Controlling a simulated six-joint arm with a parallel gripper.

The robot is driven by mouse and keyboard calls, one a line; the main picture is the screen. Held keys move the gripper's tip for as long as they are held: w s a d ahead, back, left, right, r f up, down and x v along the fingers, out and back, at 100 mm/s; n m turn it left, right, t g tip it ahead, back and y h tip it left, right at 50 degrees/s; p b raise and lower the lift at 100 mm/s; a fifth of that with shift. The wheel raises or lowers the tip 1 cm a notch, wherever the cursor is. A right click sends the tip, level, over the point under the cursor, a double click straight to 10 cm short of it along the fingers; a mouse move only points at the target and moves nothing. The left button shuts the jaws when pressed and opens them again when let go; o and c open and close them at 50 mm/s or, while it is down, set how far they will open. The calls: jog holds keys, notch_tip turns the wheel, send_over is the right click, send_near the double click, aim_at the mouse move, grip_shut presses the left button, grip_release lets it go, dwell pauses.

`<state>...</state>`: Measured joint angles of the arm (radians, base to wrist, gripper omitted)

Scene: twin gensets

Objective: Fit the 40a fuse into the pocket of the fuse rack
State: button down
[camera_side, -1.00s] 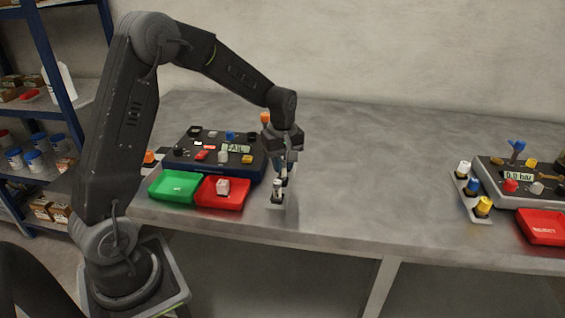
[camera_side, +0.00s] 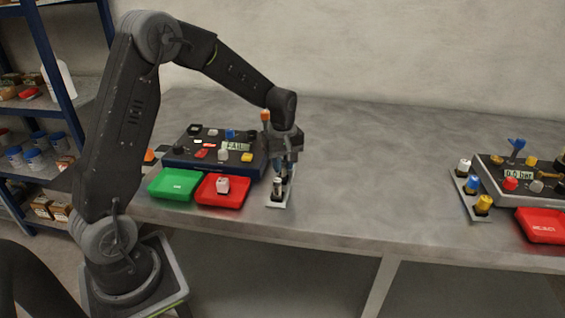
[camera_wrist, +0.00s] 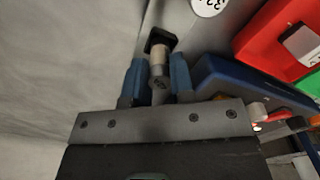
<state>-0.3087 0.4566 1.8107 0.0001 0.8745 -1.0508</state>
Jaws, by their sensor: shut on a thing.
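My gripper (camera_side: 286,170) is over the far part of the fuse rack (camera_side: 272,205), a pale narrow plate at the bench's front edge. In the wrist view the blue fingers of my gripper (camera_wrist: 156,82) are shut on the fuse (camera_wrist: 159,58), a pale grey cylinder. A dark square piece (camera_wrist: 160,38) shows at its far end; whether it is a pocket, and how deep the fuse sits, I cannot tell. A pale-topped cylinder (camera_side: 277,187) stands upright at the rack's near end; a white round top marked 32 (camera_wrist: 208,4) shows in the wrist view.
A red tray (camera_side: 209,203) holding a white block (camera_side: 223,185) stands left of the rack, beside a green tray (camera_side: 172,190). A dark blue panel (camera_side: 180,160) with several knobs stands behind. A second panel (camera_side: 500,185) is far right. The middle bench is clear.

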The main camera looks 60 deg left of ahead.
jog(key=shift+f, duration=0.25)
jog(key=c, duration=0.5)
grip_release()
jog(key=shift+r, duration=0.1)
jog(key=shift+r, duration=3.45)
jog(key=s+d+r+m+t, duration=0.3)
jog(key=s+d+r+m, duration=0.5)
jog(key=s+r, duration=0.15)
jog(key=s+d+m+t, duration=0.1)
jog(key=s+d+m, duration=0.1)
jog(key=s, duration=0.4)
jog(key=s+d+m+t, duration=0.1)
jog(key=s+d+m, duration=0.2)
jog(key=s+m, duration=0.2)
jog(key=shift+s+d+f+m+t, duration=0.15)
jog(key=shift+s+f+m+t, duration=0.2)
jog(key=shift+s, duration=0.45)
